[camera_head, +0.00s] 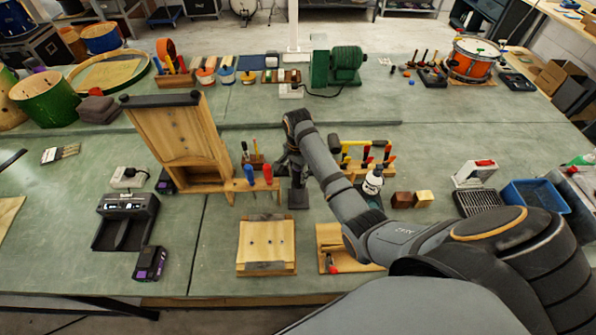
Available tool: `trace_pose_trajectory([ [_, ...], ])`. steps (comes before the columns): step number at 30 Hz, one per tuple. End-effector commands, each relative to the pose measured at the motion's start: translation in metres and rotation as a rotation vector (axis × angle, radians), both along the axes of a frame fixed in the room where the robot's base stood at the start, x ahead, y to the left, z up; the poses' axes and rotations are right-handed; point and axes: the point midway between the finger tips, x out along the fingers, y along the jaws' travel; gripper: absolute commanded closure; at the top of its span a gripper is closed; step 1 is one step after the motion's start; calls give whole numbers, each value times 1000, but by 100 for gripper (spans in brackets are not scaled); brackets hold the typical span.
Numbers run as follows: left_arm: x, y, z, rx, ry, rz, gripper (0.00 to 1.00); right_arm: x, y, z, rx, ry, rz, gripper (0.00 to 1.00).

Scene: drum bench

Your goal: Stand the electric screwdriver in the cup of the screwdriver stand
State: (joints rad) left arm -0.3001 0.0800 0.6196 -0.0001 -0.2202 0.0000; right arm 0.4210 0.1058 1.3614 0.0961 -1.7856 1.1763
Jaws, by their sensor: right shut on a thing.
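My right arm reaches in from the lower right, and its gripper (288,165) points down over the middle of the bench. It is shut on a dark thing that looks like the electric screwdriver, mostly hidden by the gripper and wrist. Directly below is a dark upright with a square black base (298,199), which looks like the screwdriver stand. Its cup cannot be made out, and I cannot tell whether the held thing touches it or is above it. My left gripper is not in view.
A wooden rack with blue-handled tools (250,180) stands just left of the gripper, beside a tilted wooden board (178,130). A rack of coloured handles (365,160) and a bottle (373,181) stand to the right. A charger (125,215) and a wooden block (266,243) are nearer.

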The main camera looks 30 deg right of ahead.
Motion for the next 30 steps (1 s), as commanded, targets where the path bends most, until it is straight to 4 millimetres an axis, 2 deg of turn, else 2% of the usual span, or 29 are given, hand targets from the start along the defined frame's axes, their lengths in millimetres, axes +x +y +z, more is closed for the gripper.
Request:
trace_pose_trajectory([
  [8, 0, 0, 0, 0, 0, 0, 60, 0, 0, 0, 0, -1, 0, 100],
  [9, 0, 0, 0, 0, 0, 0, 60, 0, 0, 0, 0, -1, 0, 63],
  [14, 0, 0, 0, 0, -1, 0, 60, 0, 0, 0, 0, -1, 0, 41],
  [23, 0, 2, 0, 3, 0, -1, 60, 0, 0, 0, 0, 0, 0, 40],
  [26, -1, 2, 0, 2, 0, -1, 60, 1, 0, 10, 0, -2, 0, 40],
  [30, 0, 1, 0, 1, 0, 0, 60, 2, 0, 38, 0, -5, 1, 40],
])
